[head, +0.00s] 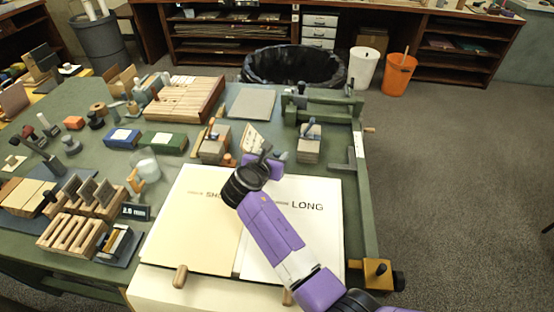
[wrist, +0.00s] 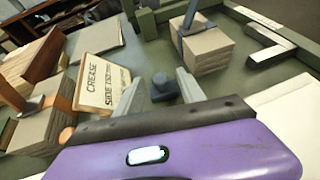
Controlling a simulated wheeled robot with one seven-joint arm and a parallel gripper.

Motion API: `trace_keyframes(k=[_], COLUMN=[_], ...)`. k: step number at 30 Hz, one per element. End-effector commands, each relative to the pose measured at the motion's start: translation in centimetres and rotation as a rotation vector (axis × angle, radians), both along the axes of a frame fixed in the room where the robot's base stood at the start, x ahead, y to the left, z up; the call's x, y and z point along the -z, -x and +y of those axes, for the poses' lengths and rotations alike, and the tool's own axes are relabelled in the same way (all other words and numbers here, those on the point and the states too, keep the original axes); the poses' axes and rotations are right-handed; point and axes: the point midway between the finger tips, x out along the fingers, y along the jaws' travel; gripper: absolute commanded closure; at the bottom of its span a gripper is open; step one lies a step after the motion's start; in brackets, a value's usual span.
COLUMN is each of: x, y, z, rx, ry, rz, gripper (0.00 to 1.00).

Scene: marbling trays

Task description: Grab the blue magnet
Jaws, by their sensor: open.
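A small dark blue-grey block with a round knob, which looks like the blue magnet (wrist: 163,87), stands on the green bench top in the wrist view. My gripper (wrist: 160,90) is open, with one grey finger on each side of the knobbed block in the picture. I cannot tell whether the fingers touch it or how far beyond them it lies. In the head view my gripper (head: 266,152) is over the bench, just behind the white boards. A bit of blue (head: 279,157) shows beside it there, mostly hidden by the gripper.
A card marked CREASE SIDE (wrist: 102,83) leans left of the fingers. A strapped block stack (wrist: 207,52) stands behind right, another stack (wrist: 45,125) at left. White boards (head: 300,240) lie under my arm. A grey sheet (head: 251,104) lies farther back.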

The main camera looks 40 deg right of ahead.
Motion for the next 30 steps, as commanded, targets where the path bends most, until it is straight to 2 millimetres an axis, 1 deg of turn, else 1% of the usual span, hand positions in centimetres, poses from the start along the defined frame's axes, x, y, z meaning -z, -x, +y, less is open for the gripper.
trace_keyframes(k=[8,9,11,12,14,15,25,30], x=[0.11,0.12,0.11,0.12,0.12,0.12,0.04,-0.71], y=[-0.20,-0.19,-0.20,-0.19,-0.19,-0.19,-0.20,-0.22], z=[-0.23,-0.22,-0.21,-0.20,-0.19,-0.19,-0.19,-0.20], rx=[-0.001,-0.001,-0.002,-0.002,-0.002,-0.002,-0.001,-0.001], ry=[0.001,0.000,0.000,0.000,0.000,0.000,0.000,0.000], rz=[-0.001,0.000,-0.001,-0.001,-0.001,-0.001,-0.002,-0.003], gripper=[0.53,0.61,0.73,0.81,0.93,1.00,1.00,1.00])
